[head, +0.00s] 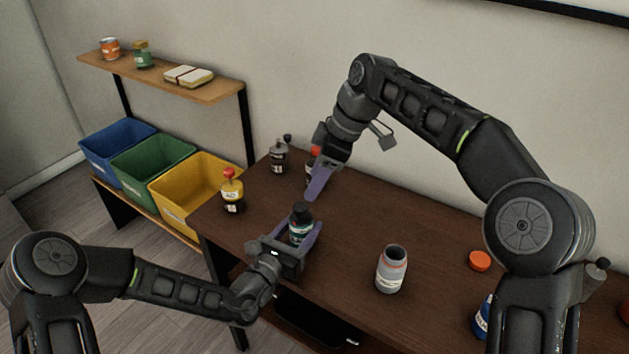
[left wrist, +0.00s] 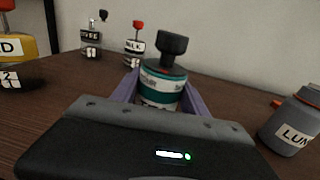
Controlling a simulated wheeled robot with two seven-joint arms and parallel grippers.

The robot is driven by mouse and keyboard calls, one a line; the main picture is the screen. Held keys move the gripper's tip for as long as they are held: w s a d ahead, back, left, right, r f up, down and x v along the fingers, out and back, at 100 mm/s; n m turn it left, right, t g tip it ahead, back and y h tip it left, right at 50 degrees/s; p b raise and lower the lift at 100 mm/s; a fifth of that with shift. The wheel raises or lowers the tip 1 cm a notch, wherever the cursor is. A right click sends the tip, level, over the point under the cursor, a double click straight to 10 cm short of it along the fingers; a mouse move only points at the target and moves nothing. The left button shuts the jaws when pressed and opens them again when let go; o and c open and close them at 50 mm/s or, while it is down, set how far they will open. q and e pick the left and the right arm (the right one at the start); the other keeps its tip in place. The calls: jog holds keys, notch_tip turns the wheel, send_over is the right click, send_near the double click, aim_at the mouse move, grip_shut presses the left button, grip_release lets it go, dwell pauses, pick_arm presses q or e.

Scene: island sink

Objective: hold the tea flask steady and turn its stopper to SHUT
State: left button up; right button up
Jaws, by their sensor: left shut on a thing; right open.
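A dark flask with a teal band and a black stopper, taken to be the tea flask (head: 299,228), stands upright on the brown table. It also shows in the left wrist view (left wrist: 162,88), its label too small to read. Its black stopper (head: 301,209) is on top; I cannot tell whether it is at SHUT. My left gripper (head: 298,236) is shut on the flask's body, one purple finger on each side. My right gripper (head: 319,180) is open and empty, above the table behind the flask, apart from the stopper.
A red-topped MILK bottle (left wrist: 135,45) stands close behind my right gripper. A grey bottle (head: 278,157), a yellow-banded bottle (head: 232,192), an open grey jar (head: 391,271) and an orange lid (head: 480,261) are on the table. Coloured bins (head: 120,139) stand at left.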

pick_arm(q)
jog(key=o, duration=1.5)
jog(key=shift+o, duration=0.2)
jog(key=v, duration=1.2)
